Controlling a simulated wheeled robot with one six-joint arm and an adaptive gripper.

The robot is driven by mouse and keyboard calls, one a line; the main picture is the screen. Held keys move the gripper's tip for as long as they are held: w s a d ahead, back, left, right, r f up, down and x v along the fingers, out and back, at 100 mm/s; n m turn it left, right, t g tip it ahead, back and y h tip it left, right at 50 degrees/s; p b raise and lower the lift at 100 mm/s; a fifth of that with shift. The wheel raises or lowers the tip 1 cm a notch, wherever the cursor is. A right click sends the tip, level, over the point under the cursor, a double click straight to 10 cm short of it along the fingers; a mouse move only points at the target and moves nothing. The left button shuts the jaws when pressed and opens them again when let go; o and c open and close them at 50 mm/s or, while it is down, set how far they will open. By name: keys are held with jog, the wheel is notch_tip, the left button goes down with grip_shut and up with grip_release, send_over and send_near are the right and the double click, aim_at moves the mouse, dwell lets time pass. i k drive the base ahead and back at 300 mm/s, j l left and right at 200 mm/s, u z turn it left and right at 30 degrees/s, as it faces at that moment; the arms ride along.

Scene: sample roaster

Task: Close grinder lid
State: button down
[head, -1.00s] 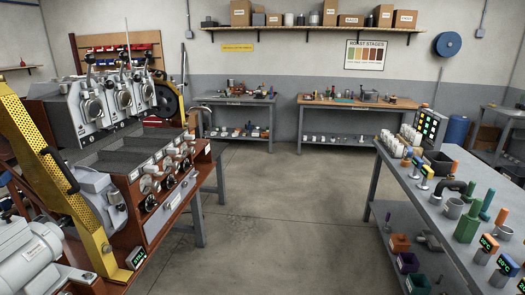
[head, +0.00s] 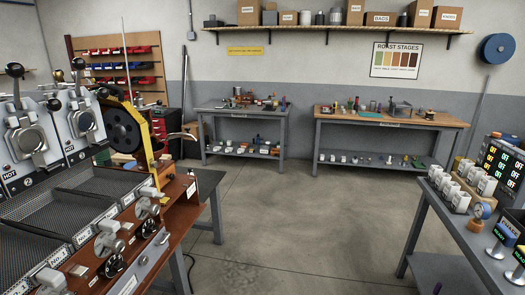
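I cannot make out a grinder or its lid for certain in the head view. My gripper is not in view. The sample roaster (head: 98,226) fills the left side on a reddish-brown bench. It has upright metal front plates (head: 25,135) with round fittings and black-knobbed levers. Mesh trays (head: 90,190) lie below them, with a row of dials and handles along the front. A black wheel (head: 124,130) beside a yellow guard stands at the roaster's far end.
Open concrete floor (head: 300,225) runs between the roaster and the right-hand bench (head: 440,225), which holds white cups and a lit display panel (head: 500,165). Two workbenches, a grey one (head: 215,140) and a wood-topped one (head: 345,117), stand at the back wall under a shelf (head: 330,31).

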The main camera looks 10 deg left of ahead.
aim_at(173, 136)
jog(key=i, duration=1.75)
